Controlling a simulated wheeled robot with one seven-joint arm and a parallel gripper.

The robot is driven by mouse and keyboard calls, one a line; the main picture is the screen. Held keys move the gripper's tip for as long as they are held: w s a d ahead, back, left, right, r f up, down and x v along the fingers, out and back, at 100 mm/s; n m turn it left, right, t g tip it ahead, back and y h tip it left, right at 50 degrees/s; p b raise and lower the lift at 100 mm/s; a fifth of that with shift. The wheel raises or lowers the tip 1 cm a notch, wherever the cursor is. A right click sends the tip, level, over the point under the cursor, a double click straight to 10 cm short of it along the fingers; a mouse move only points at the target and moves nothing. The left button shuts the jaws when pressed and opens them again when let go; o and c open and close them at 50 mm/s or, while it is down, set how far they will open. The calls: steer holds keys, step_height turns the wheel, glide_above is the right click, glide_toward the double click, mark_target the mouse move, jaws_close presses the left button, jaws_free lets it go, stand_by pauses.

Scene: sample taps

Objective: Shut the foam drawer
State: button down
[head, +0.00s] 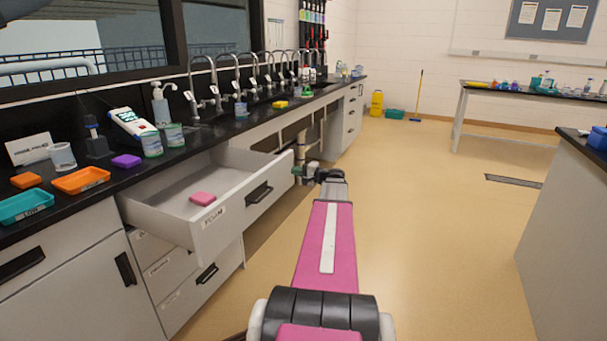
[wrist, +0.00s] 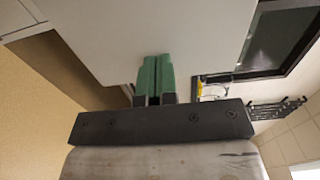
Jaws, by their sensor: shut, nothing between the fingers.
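The foam drawer (head: 245,212) is pulled well out from under the counter. It is white with a black handle (head: 259,191) and a label reading FOAM on its front. A pink block (head: 203,198) lies inside.
The black counter (head: 100,176) holds trays, jars, a meter and a row of taps (head: 240,75). More closed drawers (head: 185,275) are below the open one. Pipes stand in the open space under the sink. The floor (head: 430,210) to the right is clear up to another bench (head: 570,210).

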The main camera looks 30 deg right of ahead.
steer(key=shift+w+a, duration=0.15)
steer(key=shift+w, duration=0.05)
stand_by(0.3)
steer(key=x, duration=3.5)
steer(key=shift+w+a, duration=0.2)
steer(key=shift+w, duration=0.05)
steer(key=shift+w, duration=0.1)
